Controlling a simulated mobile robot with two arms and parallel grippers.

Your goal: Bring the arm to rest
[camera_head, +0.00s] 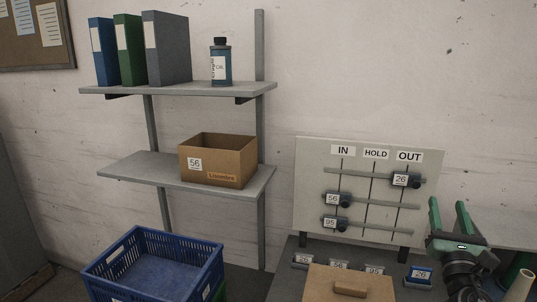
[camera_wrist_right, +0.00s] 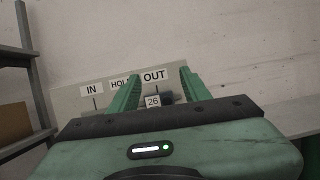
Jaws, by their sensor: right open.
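My right gripper (camera_head: 450,215) is green and stands at the lower right in the head view, in front of the right edge of the white board. Its two fingers are apart and nothing is between them. In the right wrist view the open fingers (camera_wrist_right: 158,88) frame the board's OUT label and the slider marked 26 (camera_wrist_right: 153,101), which is behind them at a distance. My left gripper is not in view.
The IN/HOLD/OUT board (camera_head: 310,165) has sliders 26 (camera_head: 401,180), 56 (camera_head: 333,199) and 95 (camera_head: 330,223).

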